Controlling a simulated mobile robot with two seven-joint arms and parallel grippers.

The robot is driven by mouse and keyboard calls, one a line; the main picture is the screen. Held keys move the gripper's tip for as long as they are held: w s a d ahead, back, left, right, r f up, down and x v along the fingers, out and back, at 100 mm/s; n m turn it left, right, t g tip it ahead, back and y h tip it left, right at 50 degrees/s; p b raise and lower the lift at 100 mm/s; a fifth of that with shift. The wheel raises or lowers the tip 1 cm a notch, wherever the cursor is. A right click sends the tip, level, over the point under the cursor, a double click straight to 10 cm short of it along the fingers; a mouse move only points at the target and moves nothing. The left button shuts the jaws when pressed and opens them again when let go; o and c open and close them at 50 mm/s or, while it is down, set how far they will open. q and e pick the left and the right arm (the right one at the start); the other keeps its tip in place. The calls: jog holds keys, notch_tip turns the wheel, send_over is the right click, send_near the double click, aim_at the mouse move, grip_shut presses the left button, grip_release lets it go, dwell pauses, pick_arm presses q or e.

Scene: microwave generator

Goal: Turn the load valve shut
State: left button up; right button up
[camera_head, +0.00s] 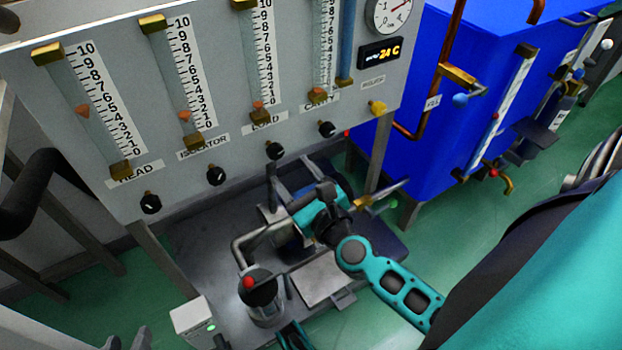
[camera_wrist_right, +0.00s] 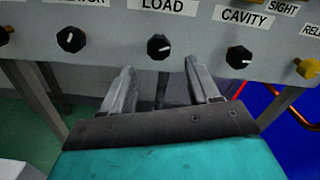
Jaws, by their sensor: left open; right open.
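The load valve is a small black knob (camera_head: 275,150) under the LOAD label on the grey panel. In the right wrist view the load knob (camera_wrist_right: 160,47) shows a white pointer mark aimed to the right. My right gripper (camera_head: 296,178) is open and empty, just below the panel's lower edge. In the wrist view its two fingers (camera_wrist_right: 160,68) are spread on either side below the load knob, apart from it. My left gripper (camera_head: 127,341) shows only as grey fingertips at the bottom edge, apart and empty, far from the knob.
The isolator knob (camera_wrist_right: 71,39) and cavity knob (camera_wrist_right: 239,57) flank the load knob. A yellow relief knob (camera_head: 377,108) is farther right. A blue cabinet (camera_head: 430,120) stands to the right.

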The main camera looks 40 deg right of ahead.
jog(key=s, duration=0.6)
jog(key=shift+a+b, duration=0.15)
jog(key=shift+b, duration=0.15)
